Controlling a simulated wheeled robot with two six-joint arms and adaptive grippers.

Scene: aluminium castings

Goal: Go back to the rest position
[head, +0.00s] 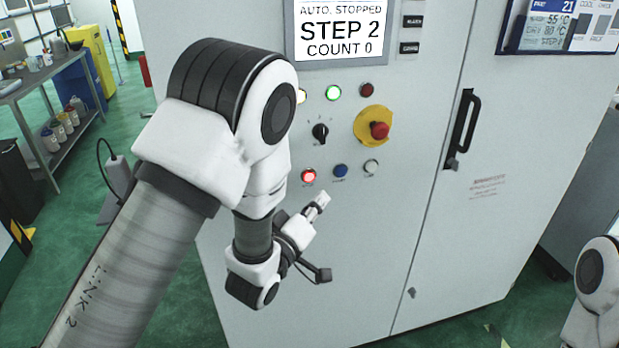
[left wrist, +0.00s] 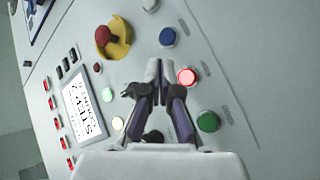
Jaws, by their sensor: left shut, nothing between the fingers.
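My left gripper (head: 322,199) is in front of the grey control cabinet, just below the row of push buttons. Its fingers are closed together and empty. In the left wrist view the closed fingertips (left wrist: 158,68) point at the panel, between the blue button (left wrist: 167,37) and the lit red button (left wrist: 187,77). The fingertips look apart from the buttons, but the exact gap cannot be told. My right arm shows only in part at the lower right of the head view; its gripper is out of view.
The cabinet (head: 430,90) carries a screen reading "STEP 2 COUNT 0" (head: 338,30), a red emergency stop (head: 379,130) on yellow, a selector knob (head: 320,132) and a black door handle (head: 462,125). A grey shelf table (head: 45,72) stands at the left. Green floor lies between.

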